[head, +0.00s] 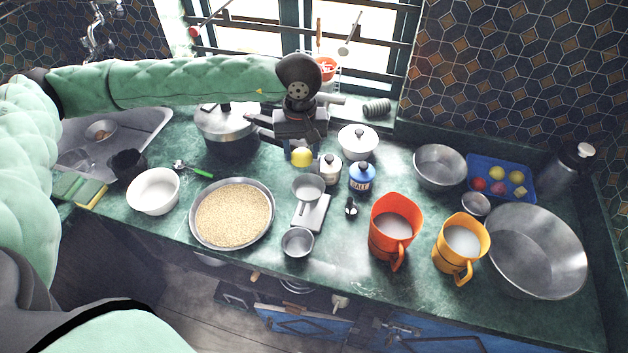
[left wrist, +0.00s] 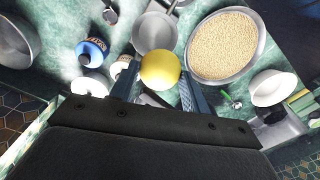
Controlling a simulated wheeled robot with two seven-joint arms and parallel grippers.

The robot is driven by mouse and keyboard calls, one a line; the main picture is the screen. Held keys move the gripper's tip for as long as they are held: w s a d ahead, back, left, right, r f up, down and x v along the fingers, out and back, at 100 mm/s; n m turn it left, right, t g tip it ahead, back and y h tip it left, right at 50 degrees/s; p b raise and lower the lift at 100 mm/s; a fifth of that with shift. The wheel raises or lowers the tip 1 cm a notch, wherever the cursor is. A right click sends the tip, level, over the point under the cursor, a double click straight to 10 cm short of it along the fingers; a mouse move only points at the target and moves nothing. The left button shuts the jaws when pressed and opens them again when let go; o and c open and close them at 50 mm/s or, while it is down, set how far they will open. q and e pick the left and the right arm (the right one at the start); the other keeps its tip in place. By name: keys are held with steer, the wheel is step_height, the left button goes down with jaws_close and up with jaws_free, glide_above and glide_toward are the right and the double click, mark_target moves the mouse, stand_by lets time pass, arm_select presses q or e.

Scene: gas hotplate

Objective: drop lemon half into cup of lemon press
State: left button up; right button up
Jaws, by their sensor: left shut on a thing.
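The yellow lemon half (head: 301,157) is held by my left gripper (head: 299,148), which is shut on it. In the left wrist view the lemon half (left wrist: 160,70) sits between the two fingers (left wrist: 160,88), its rounded side showing. The lemon press (head: 311,211) stands on the counter with its grey metal cup (head: 308,187) on top. The lemon half is above and just behind the cup, apart from it. In the left wrist view the cup (left wrist: 155,32) shows beyond the lemon half. My right gripper is not in view.
A pan of grain (head: 232,213) stands left of the press, and a small metal bowl (head: 297,242) in front. A white jar (head: 329,169) and blue salt jar (head: 361,177) stand close on the right. Orange (head: 393,228) and yellow jugs (head: 461,246) stand farther right.

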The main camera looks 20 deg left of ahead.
arm_select(q)
steer(key=shift+s+f, duration=0.1)
steer(key=shift+f, duration=0.75)
step_height(320, 180, down, 3)
steer(key=shift+f, duration=0.1)
steer(key=o, duration=1)
